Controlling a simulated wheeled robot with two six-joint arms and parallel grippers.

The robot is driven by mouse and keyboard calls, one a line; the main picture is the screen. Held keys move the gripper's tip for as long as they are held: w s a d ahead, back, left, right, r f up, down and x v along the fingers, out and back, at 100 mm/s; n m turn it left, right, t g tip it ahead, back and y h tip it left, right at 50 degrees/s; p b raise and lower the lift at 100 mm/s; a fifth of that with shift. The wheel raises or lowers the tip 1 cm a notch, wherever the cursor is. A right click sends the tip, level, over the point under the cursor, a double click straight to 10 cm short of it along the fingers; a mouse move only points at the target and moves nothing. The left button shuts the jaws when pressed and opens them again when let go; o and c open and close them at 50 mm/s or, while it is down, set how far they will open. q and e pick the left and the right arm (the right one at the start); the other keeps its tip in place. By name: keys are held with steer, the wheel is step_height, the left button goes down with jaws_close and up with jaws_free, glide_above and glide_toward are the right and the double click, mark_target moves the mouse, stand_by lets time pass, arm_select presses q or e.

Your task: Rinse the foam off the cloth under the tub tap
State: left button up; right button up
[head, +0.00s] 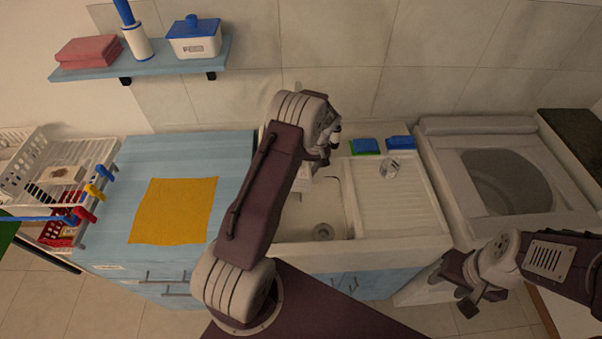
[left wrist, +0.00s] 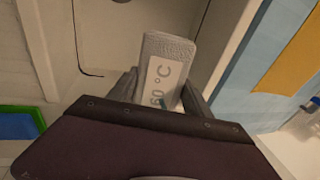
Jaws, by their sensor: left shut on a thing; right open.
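My left gripper (head: 322,155) is over the back left of the white tub (head: 300,222). In the left wrist view its fingers (left wrist: 160,98) are shut on a grey textured piece, which looks like the cloth (left wrist: 170,48), with a white label reading "60 °C". Part of it shows pale below the gripper in the head view (head: 300,187). I cannot make out any foam on it. The tap cannot be made out; my left arm covers the tub's back left.
A ribbed drainboard (head: 395,205) fills the tub's right side, with a clear cup (head: 390,167) and blue-green sponges (head: 365,146) behind. A yellow cloth (head: 174,211) lies flat on the blue cabinet (head: 232,160) at left. A washing machine (head: 455,160) stands at right.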

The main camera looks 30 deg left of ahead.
mark_target(306, 180)
arm_select(q)
steer(key=shift+w+d, duration=0.35)
steer(key=shift+d, duration=0.2)
steer(key=shift+s, duration=0.1)
steer(key=s+d, duration=0.2)
steer(key=s, duration=0.1)
steer(key=shift+s, duration=0.25)
steer(key=s+d, duration=0.2)
steer(key=s, duration=0.1)
steer(key=shift+s+b, duration=0.2)
steer(key=shift+b, duration=0.2)
steer(key=shift+r, duration=0.1)
stand_by(1.1)
steer(key=s+d+r+p, duration=0.1)
steer(key=s+d+r, duration=0.1)
steer(key=s+r, duration=0.2)
steer(key=shift+s+d, duration=0.15)
steer(key=shift+s, duration=0.05)
